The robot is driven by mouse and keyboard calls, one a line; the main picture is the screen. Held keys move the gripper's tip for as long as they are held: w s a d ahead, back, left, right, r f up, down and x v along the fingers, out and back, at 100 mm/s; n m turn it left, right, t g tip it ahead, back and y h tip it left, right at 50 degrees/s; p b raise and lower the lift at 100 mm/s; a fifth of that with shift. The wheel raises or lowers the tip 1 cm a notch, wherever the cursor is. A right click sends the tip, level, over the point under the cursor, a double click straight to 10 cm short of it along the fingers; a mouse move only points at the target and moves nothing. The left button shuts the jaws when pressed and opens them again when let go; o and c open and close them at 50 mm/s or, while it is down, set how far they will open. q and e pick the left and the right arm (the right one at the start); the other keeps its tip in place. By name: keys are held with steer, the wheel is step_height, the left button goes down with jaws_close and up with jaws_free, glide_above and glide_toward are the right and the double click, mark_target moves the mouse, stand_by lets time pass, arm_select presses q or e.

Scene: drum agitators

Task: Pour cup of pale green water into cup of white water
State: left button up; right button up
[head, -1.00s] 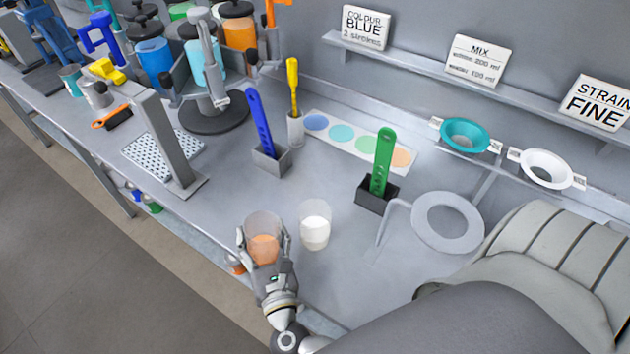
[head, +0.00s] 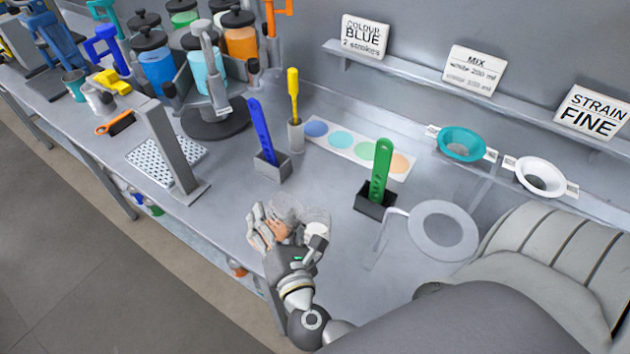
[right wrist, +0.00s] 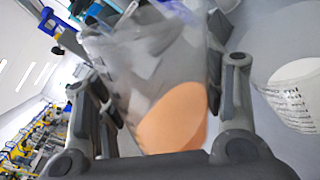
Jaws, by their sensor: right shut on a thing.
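My right gripper (head: 285,232) is shut on a clear cup (head: 287,207) of orange liquid, not pale green. The cup is tilted to the right in the head view, toward the cup of white water (head: 314,219). In the right wrist view the held cup (right wrist: 150,75) fills the middle between the fingers, with orange liquid slanting low inside it. The white-water cup (right wrist: 298,92) stands at the right there, with dark print on its side. In the head view it is partly hidden by the gripper and held cup. I cannot tell whether the cups touch. My left gripper is not in view.
A blue tool in a grey holder (head: 273,170) is behind. A perforated plate and post (head: 172,150) are left. Bare bench lies between.

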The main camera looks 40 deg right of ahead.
steer(key=shift+s+r+m, duration=0.2)
steer(key=shift+r+m, duration=0.4)
steer(key=shift+m, duration=0.3)
steer(key=shift+w+d+f+b, duration=0.1)
steer(key=shift+b, duration=0.2)
steer(key=shift+w, duration=0.1)
steer(key=shift+s+m+b, duration=0.2)
steer(key=shift+m+b, duration=0.15)
steer(key=shift+m, duration=0.05)
steer(key=shift+w+f, duration=0.2)
steer(key=shift+s+m+b, duration=0.2)
steer(key=shift+m+b, duration=0.2)
steer(key=shift+w+r+y, duration=0.1)
steer(key=shift+w+y, duration=0.1)
steer(key=shift+y, duration=0.1)
steer(key=shift+m, duration=0.3)
steer(key=shift+s+r, duration=0.2)
steer(key=shift+r, duration=0.05)
